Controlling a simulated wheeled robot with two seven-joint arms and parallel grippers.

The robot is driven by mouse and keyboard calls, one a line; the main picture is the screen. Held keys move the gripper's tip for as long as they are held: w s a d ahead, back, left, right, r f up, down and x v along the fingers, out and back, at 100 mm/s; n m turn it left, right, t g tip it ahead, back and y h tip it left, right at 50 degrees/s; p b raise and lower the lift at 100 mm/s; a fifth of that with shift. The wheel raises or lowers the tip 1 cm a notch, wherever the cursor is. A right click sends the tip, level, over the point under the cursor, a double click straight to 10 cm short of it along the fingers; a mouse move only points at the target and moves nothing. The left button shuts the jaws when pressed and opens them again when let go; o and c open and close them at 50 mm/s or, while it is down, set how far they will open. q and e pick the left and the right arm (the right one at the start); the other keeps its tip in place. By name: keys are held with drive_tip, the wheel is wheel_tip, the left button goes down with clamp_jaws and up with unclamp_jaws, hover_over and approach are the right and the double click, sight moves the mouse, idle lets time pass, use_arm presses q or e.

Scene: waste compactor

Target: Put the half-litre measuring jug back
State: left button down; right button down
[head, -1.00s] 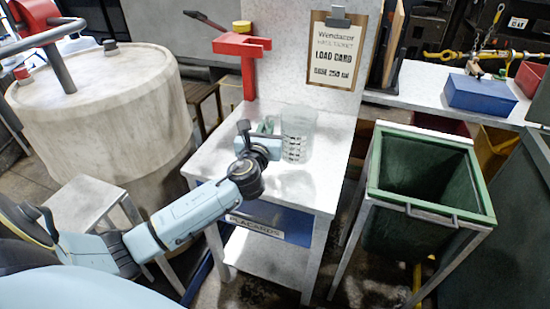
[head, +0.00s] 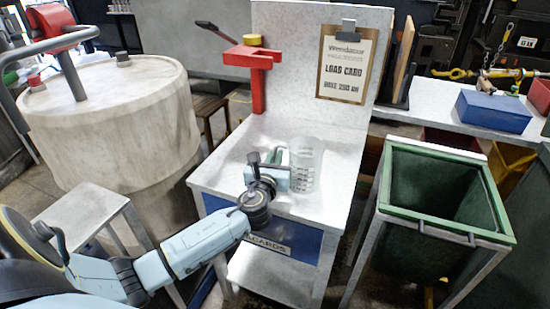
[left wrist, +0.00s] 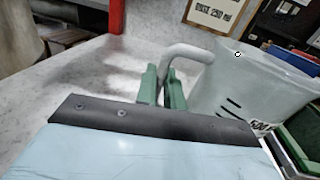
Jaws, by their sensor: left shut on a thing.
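The measuring jug (head: 308,168) is clear, with dark marks, and stands upright over the right part of the white stand top (head: 335,155). My left gripper (head: 282,158) is at the jug's left side, its green fingers shut on the jug's handle. In the left wrist view the fingers (left wrist: 161,84) close around the handle (left wrist: 190,52), with the jug's body (left wrist: 250,85) to the right. The jug's base is close to the stand top; I cannot tell whether it touches. My right gripper is not in view.
A red bracket (head: 258,75) rises at the stand's back left, and a load card (head: 347,62) hangs on its back panel. A green bin (head: 440,225) stands to the right, a pale drum (head: 110,120) to the left. The stand top's left and back are bare.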

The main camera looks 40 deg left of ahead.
use_arm(q)
drive_tip(key=c, duration=1.5)
unclamp_jaws()
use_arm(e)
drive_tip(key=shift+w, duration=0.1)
